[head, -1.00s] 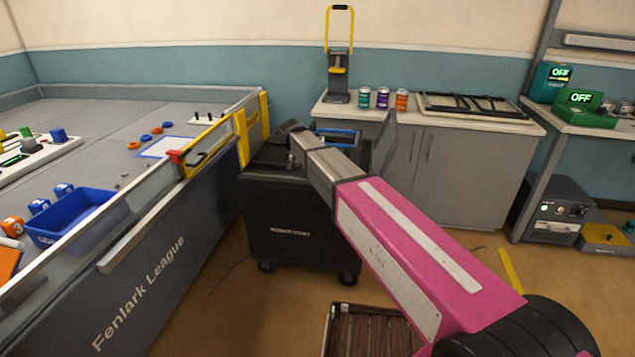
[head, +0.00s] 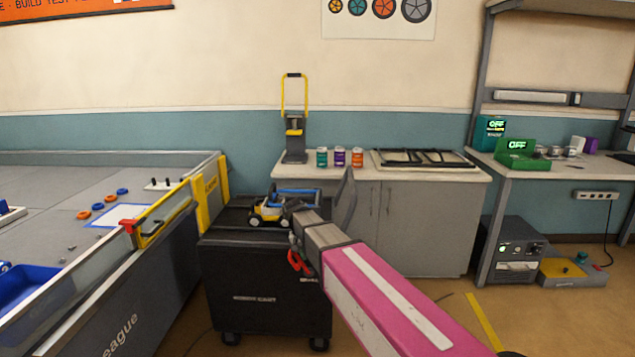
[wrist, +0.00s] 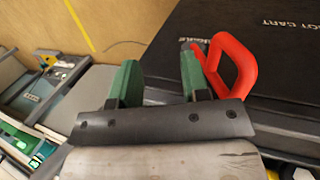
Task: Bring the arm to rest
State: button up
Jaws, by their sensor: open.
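My arm, with a pink link, reaches from the lower right of the head view to the black cart (head: 262,285). In the wrist view my gripper (wrist: 158,76) has two green fingers spread apart with nothing between them. A red loop handle (wrist: 240,62) is close beside the right finger, in front of the cart's dark side. I cannot tell whether they touch. The red handle also shows in the head view (head: 296,263), at the cart's side by my arm's end. The fingertips are hard to make out in the head view.
The walled game table (head: 115,290) is left of the cart. A grey cabinet (head: 425,230) with cans stands behind, and a workbench (head: 550,172) is at the right. Open floor lies at the lower right.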

jog(key=s+d+f+y, duration=0.2)
jog(key=s+d+f, duration=0.2)
jog(key=s+d, duration=0.4)
jog(key=s+d+f+y, duration=0.1)
jog(key=s+d+f, duration=0.4)
jog(key=d, duration=1)
jog(key=s, duration=0.3)
jog(key=shift+s+d+f+t+y, duration=0.2)
jog(key=shift+d+f+t+y, duration=0.1)
jog(key=shift+y, duration=0.1)
jog(key=shift+a, duration=0.1)
